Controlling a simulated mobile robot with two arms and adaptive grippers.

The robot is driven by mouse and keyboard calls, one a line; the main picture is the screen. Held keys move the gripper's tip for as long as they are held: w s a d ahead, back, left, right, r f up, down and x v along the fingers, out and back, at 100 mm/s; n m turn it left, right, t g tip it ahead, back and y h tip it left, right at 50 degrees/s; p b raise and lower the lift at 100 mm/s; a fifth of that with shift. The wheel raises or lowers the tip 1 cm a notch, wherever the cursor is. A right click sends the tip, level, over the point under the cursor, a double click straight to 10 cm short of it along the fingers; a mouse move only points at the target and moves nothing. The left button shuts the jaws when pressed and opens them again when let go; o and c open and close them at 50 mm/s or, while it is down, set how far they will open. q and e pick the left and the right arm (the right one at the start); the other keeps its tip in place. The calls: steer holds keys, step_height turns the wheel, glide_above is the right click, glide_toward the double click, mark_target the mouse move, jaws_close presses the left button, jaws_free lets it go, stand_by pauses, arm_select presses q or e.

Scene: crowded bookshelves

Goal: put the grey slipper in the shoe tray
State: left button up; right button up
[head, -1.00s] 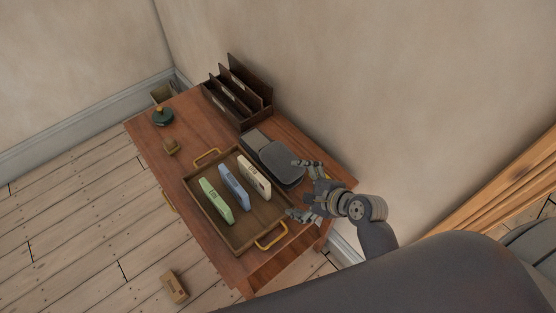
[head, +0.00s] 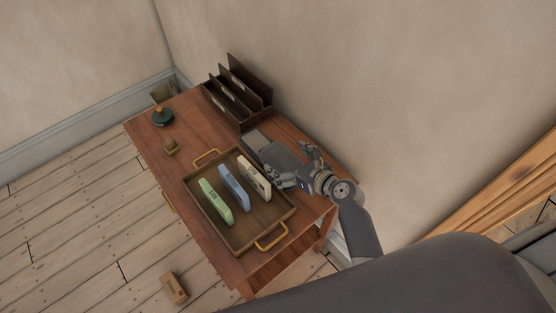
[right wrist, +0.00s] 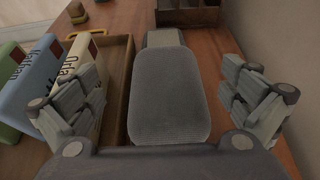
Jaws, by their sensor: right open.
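The grey slipper (head: 284,155) lies on the wooden desk close to the wall, its rounded grey end towards me. It also shows in the right wrist view (right wrist: 172,100), centred between my fingers. My right gripper (head: 290,166) is open, its fingers spread on both sides of the slipper and apart from it. A brown wooden tray (head: 248,245) with brass handles stands just left of the slipper. It holds a green, a blue and a cream upright block. No other tray shows, so I cannot tell if this is the shoe tray. My left gripper is not in view.
A dark letter rack (head: 238,95) stands on the desk at the back against the wall. A brown box (head: 174,288) lies on the floor.

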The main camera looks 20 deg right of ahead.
mark_target(279, 155)
steer(key=shift+d+x, duration=0.15)
steer(key=shift+x, duration=1.15)
steer(key=shift+d+x, duration=0.15)
steer(key=shift+x, duration=1.15)
steer(key=shift+w+f, duration=0.1)
steer(key=c, duration=1.3)
steer(key=shift+f, duration=0.1)
